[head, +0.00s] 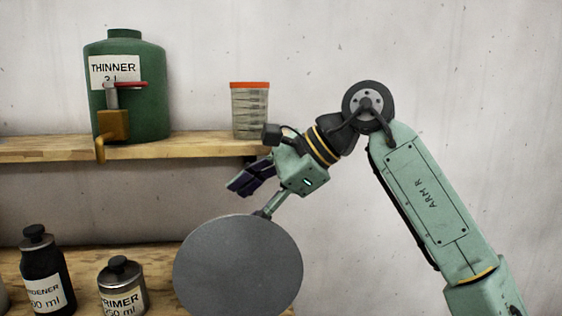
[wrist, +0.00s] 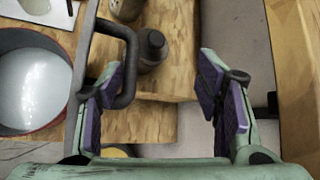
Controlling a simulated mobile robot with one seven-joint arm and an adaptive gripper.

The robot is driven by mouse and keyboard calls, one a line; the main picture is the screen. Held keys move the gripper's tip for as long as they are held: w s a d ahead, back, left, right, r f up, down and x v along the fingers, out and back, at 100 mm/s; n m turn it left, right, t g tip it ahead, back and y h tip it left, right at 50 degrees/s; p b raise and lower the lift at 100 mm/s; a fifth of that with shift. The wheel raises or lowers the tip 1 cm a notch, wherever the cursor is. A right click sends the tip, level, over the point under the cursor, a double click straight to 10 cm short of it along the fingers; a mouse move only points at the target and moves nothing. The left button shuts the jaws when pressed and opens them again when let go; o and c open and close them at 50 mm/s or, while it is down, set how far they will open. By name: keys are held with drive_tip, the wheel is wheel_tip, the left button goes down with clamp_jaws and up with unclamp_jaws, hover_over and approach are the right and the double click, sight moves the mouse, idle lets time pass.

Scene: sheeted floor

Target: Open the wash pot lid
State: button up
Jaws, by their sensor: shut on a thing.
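The wash pot lid (head: 238,266) is a round grey disc facing the head camera. In the wrist view the lid (wrist: 78,85) is a thin grey edge, standing up beside the open wash pot (wrist: 62,50), which has a dark wall and pale liquid inside. The lid's dark loop handle (wrist: 128,60) sticks out towards my gripper (wrist: 160,85). The head view hides the pot.
A shelf (head: 200,148) holds a green thinner jug (head: 150,115) with a tap and an orange-rimmed cup (head: 250,112). Below stand a dark hardener bottle (head: 40,265) and a primer bottle (head: 122,285). The wall at upper right is bare.

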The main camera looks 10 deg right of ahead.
drive_tip(key=shift+o, duration=0.6)
drive_tip(key=shift+m+t, duration=0.3)
drive_tip(key=shift+t, duration=0.2)
drive_tip(key=d+r, duration=0.1)
drive_tip(key=w+d+r, duration=0.1)
drive_tip(key=r, duration=0.1)
drive_tip(key=shift+d+r, duration=0.1)
drive_tip(key=shift+d, duration=0.2)
drive_tip(key=d, duration=0.2)
drive_tip(key=d+r, duration=0.1)
drive_tip(key=shift+s+d, duration=0.25)
drive_tip(key=shift+s, duration=0.05)
drive_tip(key=shift+c, duration=1.3)
drive_tip(key=shift+w+d+r, duration=0.25)
drive_tip(key=shift+r, duration=0.25)
drive_tip(key=shift+w+d+r, duration=0.2)
drive_tip(key=shift+d+r, duration=0.05)
drive_tip(key=shift+r, duration=0.2)
drive_tip(key=shift+d+r, duration=0.1)
drive_tip(key=v, duration=0.8)
